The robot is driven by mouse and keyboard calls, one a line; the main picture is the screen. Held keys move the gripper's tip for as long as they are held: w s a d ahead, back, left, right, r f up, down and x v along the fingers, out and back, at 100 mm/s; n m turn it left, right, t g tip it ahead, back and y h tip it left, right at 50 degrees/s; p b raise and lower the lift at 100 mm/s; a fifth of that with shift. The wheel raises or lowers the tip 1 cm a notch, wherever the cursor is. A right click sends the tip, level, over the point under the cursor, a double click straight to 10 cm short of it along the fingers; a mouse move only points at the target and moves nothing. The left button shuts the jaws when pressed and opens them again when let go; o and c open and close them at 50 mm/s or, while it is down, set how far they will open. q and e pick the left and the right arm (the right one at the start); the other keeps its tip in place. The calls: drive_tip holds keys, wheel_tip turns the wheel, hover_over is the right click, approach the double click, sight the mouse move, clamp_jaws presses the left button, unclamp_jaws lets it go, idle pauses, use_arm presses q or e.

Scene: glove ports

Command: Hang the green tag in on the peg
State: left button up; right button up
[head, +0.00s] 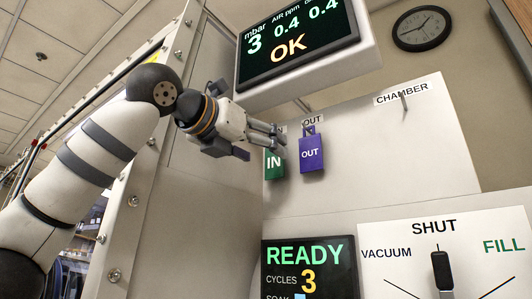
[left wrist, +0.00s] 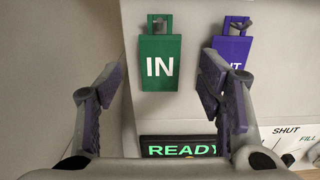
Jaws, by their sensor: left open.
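The green tag (head: 274,165) marked IN hangs against the pale panel, left of the purple OUT tag (head: 312,155). The green tag also shows upright, face-on, in the left wrist view (left wrist: 160,68). My left gripper (head: 281,134) is open near the top of the green tag and partly covers it in the head view. In the left wrist view its fingers stand apart on either side of the green tag, with nothing between them touching it. A bare peg (head: 404,108) sits at the CHAMBER label. My right gripper is not in view.
A gauge display (head: 295,42) overhangs the panel just above my left gripper. A READY screen (head: 305,268) and a valve dial plate (head: 440,245) stand below. The purple tag is close to the right finger in the left wrist view. The panel beneath CHAMBER is clear.

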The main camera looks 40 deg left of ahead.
sight(274, 157)
use_arm(q)
drive_tip(key=shift+w+a, duration=0.2)
drive_tip(key=shift+w, duration=1.45)
drive_tip(key=c, duration=1.2)
drive_tip(key=shift+r, duration=0.3)
drive_tip(key=shift+s, duration=0.15)
drive_tip(key=shift+s+d, duration=0.1)
drive_tip(key=shift+s, duration=0.6)
drive_tip(key=shift+s, duration=0.15)
